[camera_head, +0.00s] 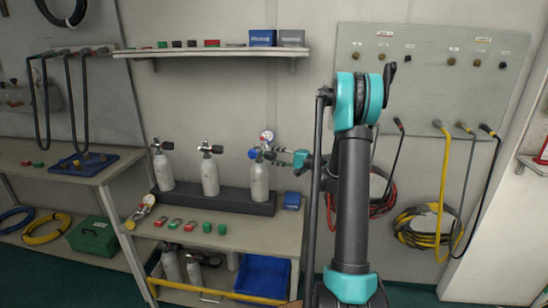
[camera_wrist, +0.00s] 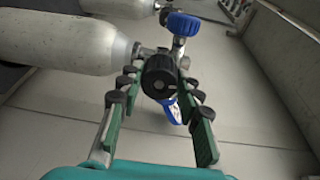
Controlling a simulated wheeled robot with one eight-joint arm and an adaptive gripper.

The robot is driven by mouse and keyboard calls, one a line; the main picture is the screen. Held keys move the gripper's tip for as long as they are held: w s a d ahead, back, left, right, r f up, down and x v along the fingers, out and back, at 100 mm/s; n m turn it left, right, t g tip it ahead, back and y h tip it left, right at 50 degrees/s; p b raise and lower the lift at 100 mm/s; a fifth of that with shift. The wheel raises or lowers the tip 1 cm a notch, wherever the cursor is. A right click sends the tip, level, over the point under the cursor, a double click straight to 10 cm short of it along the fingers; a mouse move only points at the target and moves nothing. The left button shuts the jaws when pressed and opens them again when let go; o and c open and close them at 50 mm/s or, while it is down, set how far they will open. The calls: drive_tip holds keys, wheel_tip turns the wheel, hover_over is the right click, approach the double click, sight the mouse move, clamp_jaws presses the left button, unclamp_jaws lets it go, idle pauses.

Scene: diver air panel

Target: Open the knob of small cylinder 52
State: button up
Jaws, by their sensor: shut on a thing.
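Three small grey cylinders stand upright in a dark rack on the bench in the head view; their numbers are too small to read. My gripper (camera_head: 288,157) is at the valve of the right-hand cylinder (camera_head: 260,182). That cylinder carries a gauge (camera_head: 266,136) and a blue knob (camera_head: 253,153). In the wrist view, the fingers of my gripper (camera_wrist: 158,82) are closed around the black valve knob (camera_wrist: 159,75), one on each side. The cylinder body (camera_wrist: 75,42) extends left from the valve. The blue knob (camera_wrist: 183,23) is above, and the blue-rimmed gauge (camera_wrist: 173,111) is partly hidden below.
The middle cylinder (camera_head: 210,177) and left cylinder (camera_head: 163,171) stand close by in the rack (camera_head: 225,203). A blue box (camera_head: 291,201) is right of the rack. Small red and green items lie in front. A shelf (camera_head: 215,53) is above; hoses hang at right.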

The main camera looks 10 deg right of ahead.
drive_tip(key=n, duration=0.8)
drive_tip(key=shift+n+t, duration=0.3)
drive_tip(key=shift+n, duration=0.1)
drive_tip(key=n, duration=0.3)
drive_tip(key=shift+s+n, duration=0.1)
drive_tip(key=shift+n, duration=0.2)
drive_tip(key=n, duration=0.9)
drive_tip(key=shift+a, duration=0.1)
drive_tip(key=n, duration=0.4)
drive_tip(key=shift+f+n, duration=0.1)
drive_tip(key=shift+n, duration=0.2)
drive_tip(key=n, duration=0.4)
drive_tip(key=shift+n, duration=0.3)
drive_tip(key=shift+n+y, duration=0.3)
drive_tip(key=shift+n, duration=1.6)
